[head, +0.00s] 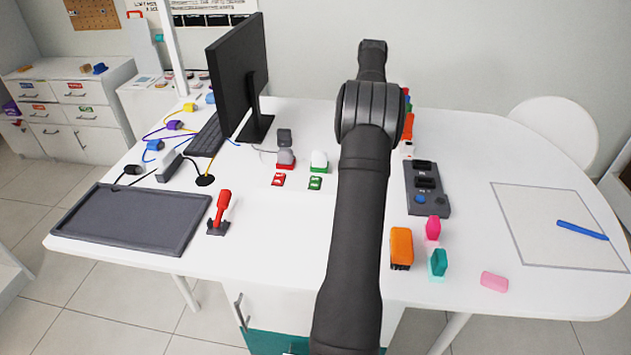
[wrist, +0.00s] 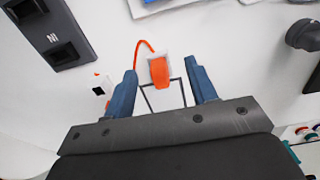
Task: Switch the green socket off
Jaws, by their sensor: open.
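In the head view, a small green piece with white marks (head: 315,183) lies on the desk in front of a white rounded piece on a green base (head: 319,161). I cannot tell which of these, if either, is the green socket. More green shows among small coloured pieces (head: 407,103) behind my arm, partly hidden. My gripper (wrist: 160,69) is open in the wrist view. Its blue fingers stand on either side of an orange piece (wrist: 159,72) with an orange cable, on a white plate. The fingers look apart from it. My arm hides the gripper in the head view.
A red piece (head: 278,179) lies left of the green one. A dark panel (head: 427,190) stands right of my arm, with orange (head: 401,249), pink and teal blocks nearer. A red-handled lever (head: 222,206) and monitor (head: 238,75) stand left.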

